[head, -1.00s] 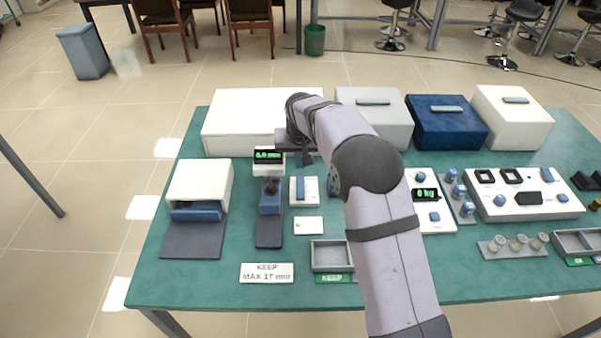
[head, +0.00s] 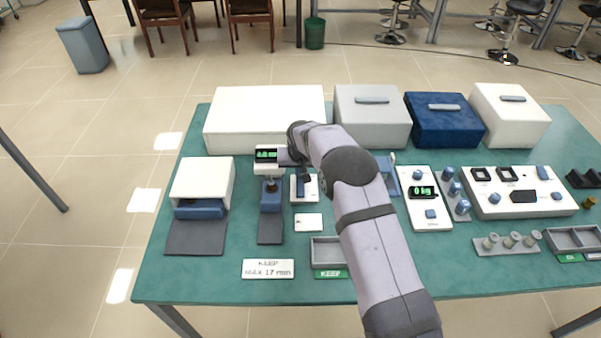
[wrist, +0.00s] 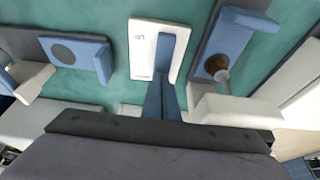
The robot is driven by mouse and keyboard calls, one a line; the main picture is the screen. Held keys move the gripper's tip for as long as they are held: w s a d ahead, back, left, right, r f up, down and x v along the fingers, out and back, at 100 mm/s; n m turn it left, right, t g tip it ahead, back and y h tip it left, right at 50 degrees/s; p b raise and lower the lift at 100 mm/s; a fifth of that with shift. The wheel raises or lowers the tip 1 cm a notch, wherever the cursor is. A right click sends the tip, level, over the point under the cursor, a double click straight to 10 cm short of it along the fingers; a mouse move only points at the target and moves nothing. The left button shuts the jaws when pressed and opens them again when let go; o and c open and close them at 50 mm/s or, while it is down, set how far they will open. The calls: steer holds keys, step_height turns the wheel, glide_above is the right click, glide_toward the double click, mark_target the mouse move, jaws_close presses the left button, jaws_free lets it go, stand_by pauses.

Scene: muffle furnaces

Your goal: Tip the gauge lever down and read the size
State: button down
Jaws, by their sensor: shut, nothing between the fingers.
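The gauge has a white head with a green-lit display (head: 266,155), whose digits are too blurred to read with certainty. Below it are a blue block (head: 271,196) and a dark base. In the wrist view, a brown round piece (wrist: 216,63) sits at the blue block under the gauge's plunger. Beside the gauge is a white plate (head: 312,190) with a blue lever-like bar (wrist: 166,55). My gripper (wrist: 164,82) is shut and empty, its blue fingers over the lower end of this bar; contact cannot be told. My arm partly hides this area in the head view.
A white card (head: 308,222), a "KEEP MAX 17 mm" sign (head: 268,269) and a grey tray (head: 327,241) lie in front. A white furnace (head: 203,180) stands left; a large white box (head: 262,112) is behind. A scale (head: 425,208) stands right.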

steer(key=shift+f, duration=0.1)
steer(key=shift+w+f+b, duration=0.35)
steer(key=shift+f+b, duration=0.25)
steer(key=shift+b, duration=0.5)
steer(key=shift+w+f+b, duration=0.2)
steer(key=shift+w+b, duration=0.2)
steer(key=shift+b, duration=0.7)
steer(key=shift+s+f, duration=0.1)
steer(key=shift+w+r+p, duration=0.2)
steer(key=shift+r+p, duration=0.3)
steer(key=shift+r, duration=0.1)
step_height(320, 180, up, 14)
steer(key=shift+w, duration=0.45)
steer(key=shift+f, duration=0.1)
